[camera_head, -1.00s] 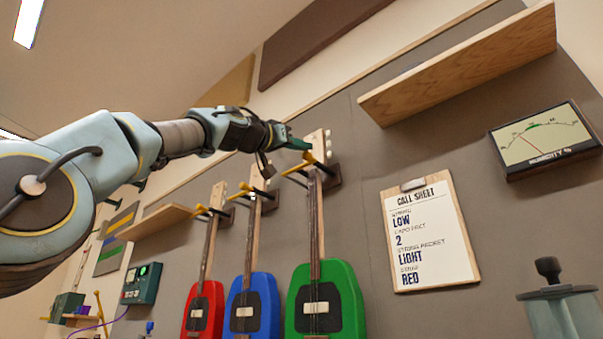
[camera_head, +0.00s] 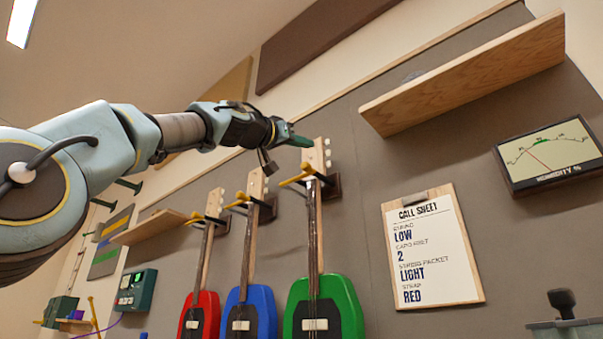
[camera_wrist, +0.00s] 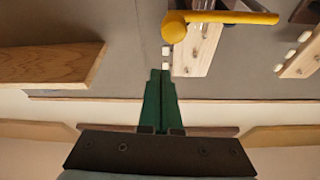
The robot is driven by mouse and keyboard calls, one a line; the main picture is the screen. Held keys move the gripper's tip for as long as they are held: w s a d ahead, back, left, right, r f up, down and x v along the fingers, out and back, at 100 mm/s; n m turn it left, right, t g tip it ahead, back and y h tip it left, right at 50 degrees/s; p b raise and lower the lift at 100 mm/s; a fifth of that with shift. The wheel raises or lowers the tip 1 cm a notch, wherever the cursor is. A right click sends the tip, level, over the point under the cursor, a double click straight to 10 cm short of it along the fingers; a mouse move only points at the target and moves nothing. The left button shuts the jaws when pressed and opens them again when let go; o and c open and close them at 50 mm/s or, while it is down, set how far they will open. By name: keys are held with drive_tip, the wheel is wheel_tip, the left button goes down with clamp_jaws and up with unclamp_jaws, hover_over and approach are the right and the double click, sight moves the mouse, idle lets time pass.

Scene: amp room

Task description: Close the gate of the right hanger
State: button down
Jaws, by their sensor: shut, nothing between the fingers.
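The right hanger (camera_head: 332,186) is a dark wall bracket with a yellow gate (camera_head: 294,181), holding the green guitar (camera_head: 323,308) by its neck. In the wrist view, the yellow gate (camera_wrist: 225,17) lies across the dark prongs, by the pale wooden headstock (camera_wrist: 200,50). I cannot tell whether it is latched. My gripper (camera_head: 308,142), with green fingers, is shut and empty, beside the headstock top and above the gate in the head view. In the wrist view, my gripper's fingertips (camera_wrist: 160,73) point toward the gate's knob end, with a gap between.
Blue (camera_head: 250,312) and red (camera_head: 199,314) guitars hang to the left on similar yellow-gated hangers. A wooden shelf (camera_head: 465,75) juts out at upper right, also seen in the wrist view (camera_wrist: 50,65). A call sheet (camera_head: 432,247) and humidity meter (camera_head: 548,148) are on the wall.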

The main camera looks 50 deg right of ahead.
drive_tip(key=b+v, duration=0.8)
drive_tip(key=v, duration=0.2)
drive_tip(key=shift+w, duration=0.15)
drive_tip(key=shift+r, duration=0.1)
